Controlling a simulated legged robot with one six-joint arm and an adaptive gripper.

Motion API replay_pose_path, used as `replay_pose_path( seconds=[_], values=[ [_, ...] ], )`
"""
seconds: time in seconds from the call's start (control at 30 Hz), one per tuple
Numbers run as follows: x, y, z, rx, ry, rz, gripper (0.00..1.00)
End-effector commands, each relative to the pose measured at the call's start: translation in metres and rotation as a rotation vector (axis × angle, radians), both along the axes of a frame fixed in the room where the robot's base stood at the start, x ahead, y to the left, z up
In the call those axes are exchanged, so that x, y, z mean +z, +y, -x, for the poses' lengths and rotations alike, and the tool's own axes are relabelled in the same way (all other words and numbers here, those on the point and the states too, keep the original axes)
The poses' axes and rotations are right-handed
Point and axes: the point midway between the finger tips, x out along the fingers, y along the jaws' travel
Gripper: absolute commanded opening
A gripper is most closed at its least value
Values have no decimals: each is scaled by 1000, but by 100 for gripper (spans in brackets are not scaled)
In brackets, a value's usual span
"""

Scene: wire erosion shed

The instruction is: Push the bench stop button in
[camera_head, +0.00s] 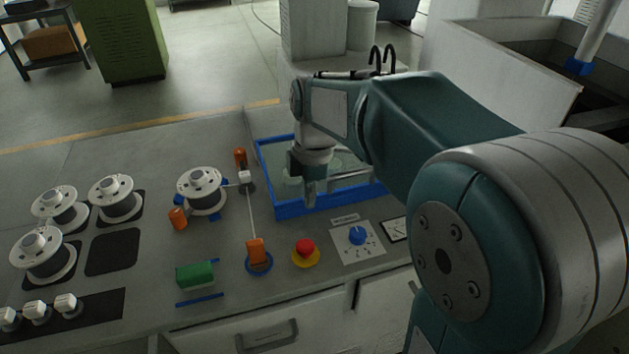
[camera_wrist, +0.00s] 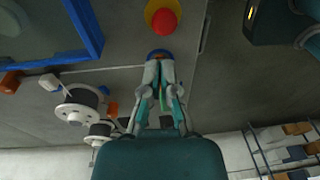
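The bench stop button is a red mushroom cap (camera_head: 305,247) on a round yellow base (camera_head: 306,260), near the front edge of the grey bench. In the wrist view the red cap (camera_wrist: 164,21) and its yellow base (camera_wrist: 148,13) show at the top, just beyond the fingertips and partly cut by the picture edge. My gripper (camera_head: 309,201) points down over the front of the blue-rimmed tray, behind the button in the head view, and does not touch the button. In the wrist view my gripper's fingers (camera_wrist: 159,62) are together at the tips, with nothing held.
A blue dial on a white plate (camera_head: 358,237) sits right of the button. An orange peg on a blue ring (camera_head: 257,253) and a green block (camera_head: 195,274) lie left. The blue-rimmed tray (camera_head: 290,211) is behind. Several wire spools (camera_head: 201,188) stand further left.

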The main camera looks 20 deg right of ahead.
Motion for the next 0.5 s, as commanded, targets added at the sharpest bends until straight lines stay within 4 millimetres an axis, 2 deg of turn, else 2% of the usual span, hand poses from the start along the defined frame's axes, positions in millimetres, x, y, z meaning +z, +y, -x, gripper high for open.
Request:
replay_pose_path(
  seconds=[0.1, 0.2, 0.5],
  values=[
    [20, -2, -2, 1, -2, -1, 0],
    [29, -7, -3, 2, -1, -4, 0],
    [34, -10, -3, 1, 0, -6, 0]
  ],
)
